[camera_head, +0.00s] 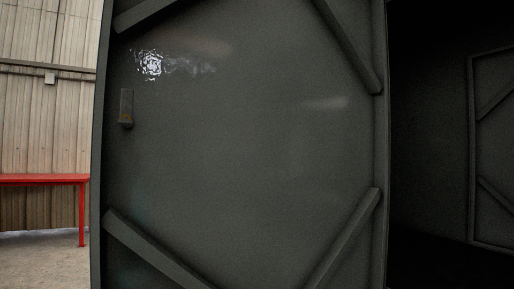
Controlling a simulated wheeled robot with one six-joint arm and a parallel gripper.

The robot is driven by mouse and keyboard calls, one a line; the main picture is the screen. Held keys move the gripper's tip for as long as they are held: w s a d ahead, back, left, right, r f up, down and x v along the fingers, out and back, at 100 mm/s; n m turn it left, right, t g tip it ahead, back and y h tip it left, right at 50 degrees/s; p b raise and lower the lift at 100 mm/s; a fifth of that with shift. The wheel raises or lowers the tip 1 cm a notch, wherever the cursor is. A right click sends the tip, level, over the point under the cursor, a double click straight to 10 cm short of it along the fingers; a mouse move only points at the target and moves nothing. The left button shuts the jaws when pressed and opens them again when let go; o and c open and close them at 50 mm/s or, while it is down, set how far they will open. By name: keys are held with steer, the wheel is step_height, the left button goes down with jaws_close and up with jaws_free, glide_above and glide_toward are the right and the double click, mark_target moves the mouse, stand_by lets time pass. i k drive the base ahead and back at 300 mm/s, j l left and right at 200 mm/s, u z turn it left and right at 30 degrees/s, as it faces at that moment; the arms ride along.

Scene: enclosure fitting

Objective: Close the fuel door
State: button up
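A large dark grey metal door (245,150) fills most of the view. Diagonal braces cross its corners, and a bright glare spot shows near its upper left. A small worn latch or handle (126,108) sits near its left edge. The door's right edge borders a dark opening (430,150), so the door appears to stand open. Its top and bottom edges are out of view. My gripper is not in view.
Inside the dark opening, another braced panel (495,150) shows at the far right. At left, a red table or bench (45,180) stands before a corrugated wall (45,110). Bare floor (45,260) shows at the lower left.

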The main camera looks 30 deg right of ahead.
mark_target(253, 154)
steer(key=i+u, duration=0.3)
steer(key=i, duration=2)
steer(key=i+z, duration=0.15)
steer(key=i, duration=0.25)
steer(key=i+j+z, duration=0.15)
steer(key=i, duration=0.25)
steer(key=i+j+z, duration=0.15)
steer(key=i, duration=0.3)
steer(key=z, duration=3.4)
